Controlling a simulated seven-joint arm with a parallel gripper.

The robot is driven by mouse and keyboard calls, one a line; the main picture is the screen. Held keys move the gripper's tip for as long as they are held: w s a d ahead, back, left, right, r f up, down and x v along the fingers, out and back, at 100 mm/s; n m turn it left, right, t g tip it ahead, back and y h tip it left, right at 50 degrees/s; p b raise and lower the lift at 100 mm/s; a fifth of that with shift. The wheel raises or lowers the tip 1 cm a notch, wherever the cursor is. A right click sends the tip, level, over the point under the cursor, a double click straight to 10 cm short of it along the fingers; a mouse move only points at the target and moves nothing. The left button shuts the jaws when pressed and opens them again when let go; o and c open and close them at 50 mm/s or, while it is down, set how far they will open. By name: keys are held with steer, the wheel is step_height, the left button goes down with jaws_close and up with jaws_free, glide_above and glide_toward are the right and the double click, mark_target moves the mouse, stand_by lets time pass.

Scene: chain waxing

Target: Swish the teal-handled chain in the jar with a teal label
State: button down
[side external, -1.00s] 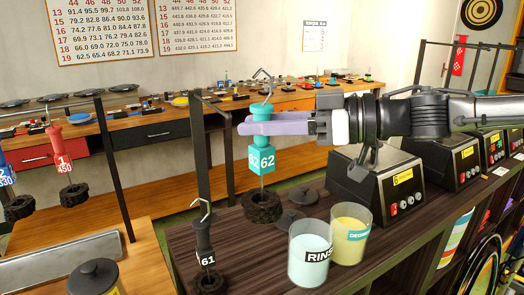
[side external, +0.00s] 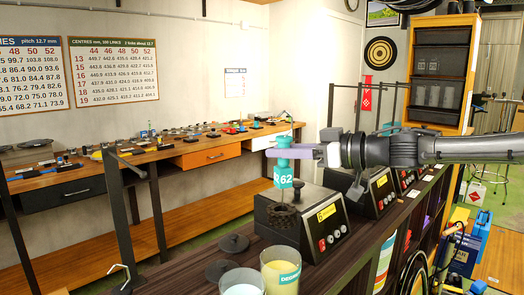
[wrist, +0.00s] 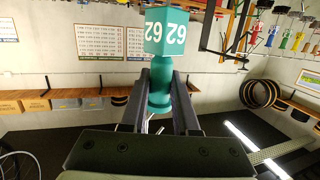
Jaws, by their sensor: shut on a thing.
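My gripper (side external: 283,152) is shut on the teal handle (side external: 283,176) of the chain, just above its cube marked 62. In the wrist view the teal handle (wrist: 160,92) sits between the two fingers. The dark coiled chain (side external: 283,213) hangs below the handle, in line with the top of a black heater box. I cannot tell whether it is above the box or in front of it. The jar with a teal label (side external: 281,274) holds yellowish liquid and stands open below and in front of the chain, partly cut off by the frame's bottom edge.
A second jar with whitish liquid (side external: 241,284) stands just left of the teal-labelled jar. Two dark lids (side external: 235,243) lie on the dark bench behind them. The black heater box (side external: 309,222), with a yellow label and red buttons, is close right. A dark rack post (side external: 117,210) stands left.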

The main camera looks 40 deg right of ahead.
mark_target(291, 185)
steer(key=shift+f, duration=3.55)
step_height(291, 185, down, 13)
